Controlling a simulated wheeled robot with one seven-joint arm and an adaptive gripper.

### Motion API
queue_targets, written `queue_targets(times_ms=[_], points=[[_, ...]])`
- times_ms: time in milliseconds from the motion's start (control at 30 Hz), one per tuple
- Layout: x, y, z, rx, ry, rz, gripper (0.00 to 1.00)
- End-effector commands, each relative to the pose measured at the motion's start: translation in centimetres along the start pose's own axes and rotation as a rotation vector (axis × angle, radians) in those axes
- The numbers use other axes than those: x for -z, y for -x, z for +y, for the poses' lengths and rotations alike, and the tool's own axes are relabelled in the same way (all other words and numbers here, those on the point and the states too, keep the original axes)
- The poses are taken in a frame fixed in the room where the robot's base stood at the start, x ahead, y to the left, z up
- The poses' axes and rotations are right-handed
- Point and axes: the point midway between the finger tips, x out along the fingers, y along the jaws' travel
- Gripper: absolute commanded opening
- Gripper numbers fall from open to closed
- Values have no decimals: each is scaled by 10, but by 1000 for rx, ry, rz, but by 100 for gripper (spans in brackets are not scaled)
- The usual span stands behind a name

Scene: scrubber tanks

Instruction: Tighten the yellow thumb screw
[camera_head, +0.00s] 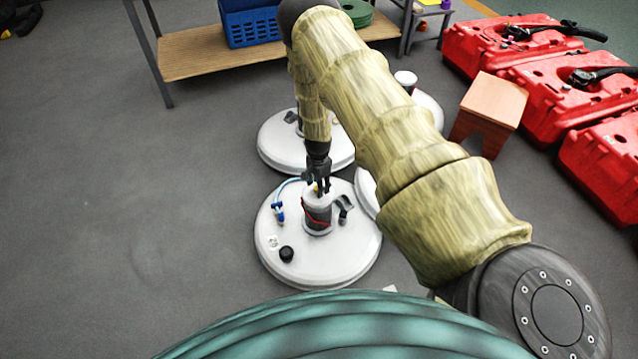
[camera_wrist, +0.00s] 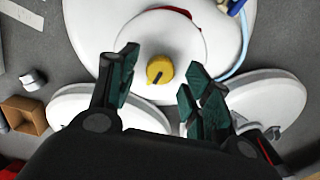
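The yellow thumb screw (camera_wrist: 159,70) shows in the wrist view as a round knob with a dark slot, on top of a white cylinder (camera_wrist: 186,40). My gripper (camera_wrist: 158,84) is open, with one finger on each side of the screw in the picture and a gap to it on both sides. In the head view my gripper (camera_head: 318,182) points down over the cylinder (camera_head: 318,215) on the nearest white round tank lid (camera_head: 345,262). There the screw is mostly hidden by the fingers.
The lid carries a black cap (camera_head: 287,254) and a blue fitting (camera_head: 280,215) with a light-blue hose. Another white lid (camera_head: 280,140) lies behind. Red machines (camera_head: 540,75) and a wooden stool (camera_head: 493,103) stand at the right. Floor at the left is clear.

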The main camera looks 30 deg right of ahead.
Motion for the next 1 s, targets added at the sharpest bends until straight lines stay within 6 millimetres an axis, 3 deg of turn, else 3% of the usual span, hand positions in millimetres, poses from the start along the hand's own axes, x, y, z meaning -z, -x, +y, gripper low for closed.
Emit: queue_targets(times_ms=[367, 1000], points=[[-1, 9, 0, 0, 0, -2, 49], [0, 102, 0, -1, 1, -1, 49]])
